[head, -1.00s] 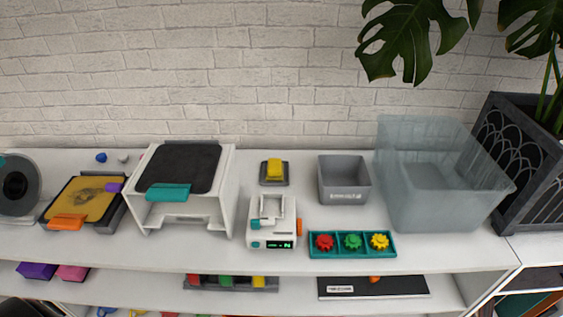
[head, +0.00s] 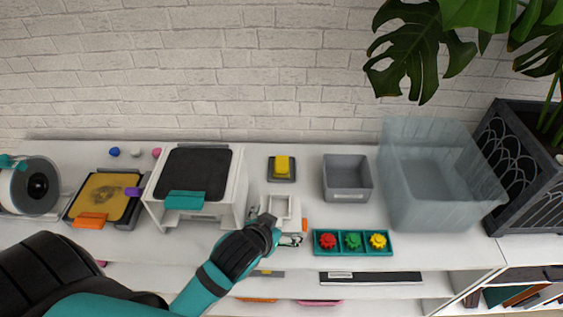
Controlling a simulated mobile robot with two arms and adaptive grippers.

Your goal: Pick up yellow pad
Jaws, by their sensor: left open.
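The yellow pad (head: 282,164) sits on a small dark grey base near the back of the white shelf top, upright and uncovered. My left gripper (head: 289,233) has come in from the lower left and is open. It is in front of the pad, over the front of a small white device (head: 281,207), and hides part of it. Nothing shows in its fingers, and it is apart from the pad. My right gripper is not in view.
A white stand with a dark top (head: 196,170) is left of the pad. A grey bin (head: 347,178) and a clear tub (head: 436,190) are to the right. A teal tray (head: 353,249) of coloured gears lies in front of them.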

